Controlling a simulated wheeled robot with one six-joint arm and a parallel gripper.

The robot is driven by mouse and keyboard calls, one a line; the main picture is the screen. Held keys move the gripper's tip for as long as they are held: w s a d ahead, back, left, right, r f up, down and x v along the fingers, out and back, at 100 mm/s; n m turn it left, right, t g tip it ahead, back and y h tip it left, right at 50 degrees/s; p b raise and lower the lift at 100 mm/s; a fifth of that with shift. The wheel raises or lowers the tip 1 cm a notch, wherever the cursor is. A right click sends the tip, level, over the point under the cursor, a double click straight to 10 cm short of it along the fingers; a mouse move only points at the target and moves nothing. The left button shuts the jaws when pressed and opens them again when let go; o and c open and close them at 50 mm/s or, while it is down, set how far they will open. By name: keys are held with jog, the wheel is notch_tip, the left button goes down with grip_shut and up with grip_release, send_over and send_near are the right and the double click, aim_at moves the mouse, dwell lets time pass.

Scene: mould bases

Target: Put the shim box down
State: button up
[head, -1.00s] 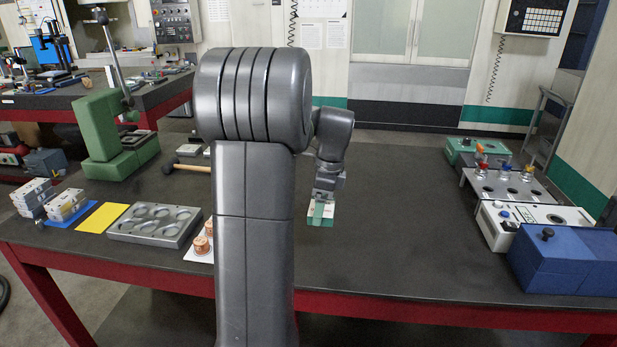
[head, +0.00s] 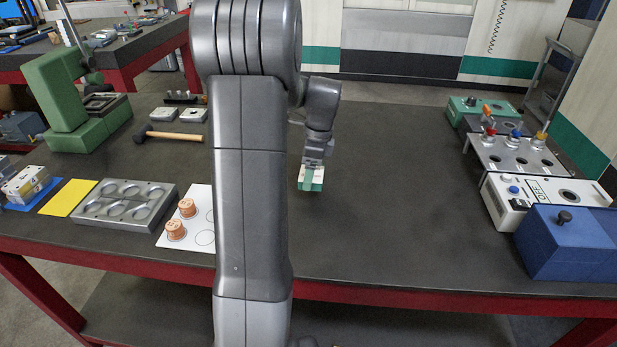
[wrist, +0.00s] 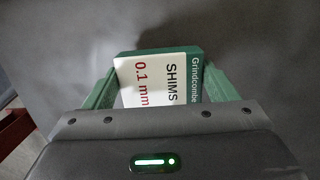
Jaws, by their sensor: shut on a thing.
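The shim box (head: 312,180) is a small green and white box over the dark bench top (head: 400,215), right of my arm in the head view. In the wrist view the shim box (wrist: 160,78) shows a white label reading "SHIMS 0.1 mm" and a green strip reading "Grindcombe". My gripper (head: 313,172) is shut on it, with a green finger along each side of the box in the wrist view. Dark grey surface shows beyond the box. I cannot tell whether the box touches the bench.
The bench is clear around the box and to its right. A blue box (head: 565,245), a white unit (head: 535,197) and a metal rack (head: 512,158) line the right side. A mallet (head: 175,136), a metal mould plate (head: 125,208) and copper-coloured pieces (head: 176,230) lie left of my arm.

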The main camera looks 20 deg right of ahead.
aim_at(317, 172)
jog(key=shift+f, duration=1.9)
jog(key=shift+f, duration=0.2)
jog(key=o, duration=1.1)
jog(key=r, duration=0.4)
jog(key=d+r, duration=0.1)
jog(key=r, duration=0.3)
jog(key=s+r, duration=0.1)
jog(key=r, duration=0.3)
jog(key=shift+d+r, duration=0.15)
jog(key=shift+d, duration=0.2)
jog(key=shift+w, duration=0.1)
